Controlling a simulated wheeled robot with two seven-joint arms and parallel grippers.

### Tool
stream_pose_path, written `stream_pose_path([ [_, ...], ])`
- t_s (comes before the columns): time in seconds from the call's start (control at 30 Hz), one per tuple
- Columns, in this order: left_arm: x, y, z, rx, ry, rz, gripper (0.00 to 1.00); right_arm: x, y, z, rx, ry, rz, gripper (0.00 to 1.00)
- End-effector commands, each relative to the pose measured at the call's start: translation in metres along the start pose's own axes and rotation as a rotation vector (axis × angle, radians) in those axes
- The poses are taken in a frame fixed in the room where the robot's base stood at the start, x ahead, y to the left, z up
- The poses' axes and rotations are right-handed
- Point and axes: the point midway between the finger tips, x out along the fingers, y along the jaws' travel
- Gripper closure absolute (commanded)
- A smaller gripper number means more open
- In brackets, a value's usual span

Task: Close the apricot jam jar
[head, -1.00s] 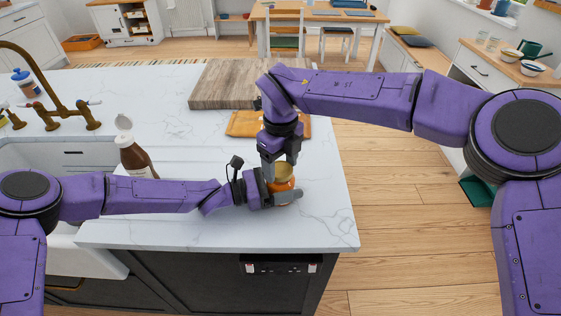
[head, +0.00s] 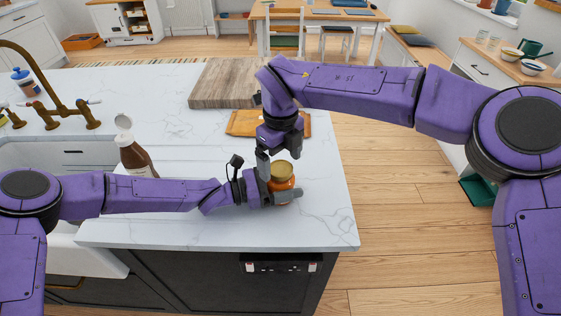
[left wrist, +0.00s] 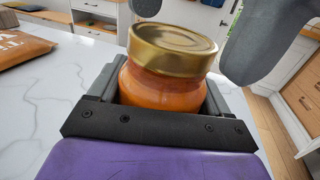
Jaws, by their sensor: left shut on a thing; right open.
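The apricot jam jar (head: 284,183) stands upright on the white counter near its right edge, with orange contents and a gold lid (head: 282,169) on top. In the left wrist view the jar (left wrist: 160,88) fills the middle, and its lid (left wrist: 172,48) looks slightly tilted; I cannot tell if it is tight. My left gripper (head: 283,195) is shut around the jar's body.
A brown bottle (head: 134,157) with a white cap stands left of the jar. An orange packet (head: 240,123) lies behind, near a wooden board (head: 215,85). The sink and brass tap (head: 60,110) are at left. The counter's right edge is close to the jar.

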Motion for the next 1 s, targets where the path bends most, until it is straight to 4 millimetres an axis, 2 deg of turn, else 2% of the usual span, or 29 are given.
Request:
stream_pose_path([
  [0.3, 0.000, 0.000, 0.000, 0.001, 0.000, 0.001, 1.00, -0.073, 0.000, 0.001, 0.001, -0.005, -0.003, 0.07],
  [0.43, 0.000, 0.000, 0.000, 0.001, 0.000, 0.001, 1.00, -0.095, 0.000, 0.001, 0.001, -0.004, -0.002, 0.07],
  [0.6, 0.000, 0.000, 0.000, 0.001, 0.000, 0.000, 1.00, -0.108, 0.000, 0.000, 0.000, -0.001, -0.001, 0.07],
  [0.87, 0.000, 0.000, 0.000, 0.001, 0.000, 0.000, 1.00, -0.109, 0.000, 0.000, -0.001, -0.001, 0.000, 0.07],
  [0.9, 0.000, 0.000, 0.000, 0.001, 0.000, 0.000, 0.09, -0.109, 0.000, 0.000, -0.001, -0.001, 0.000, 0.07],
  [0.93, 0.000, 0.000, 0.000, 0.001, 0.000, 0.000, 0.00, -0.109, 0.000, 0.000, -0.001, -0.001, -0.001, 0.07],
  [1.0, 0.000, 0.000, 0.000, 0.001, 0.000, 0.000, 0.00, -0.108, 0.000, 0.000, -0.001, -0.001, 0.000, 0.07],
])
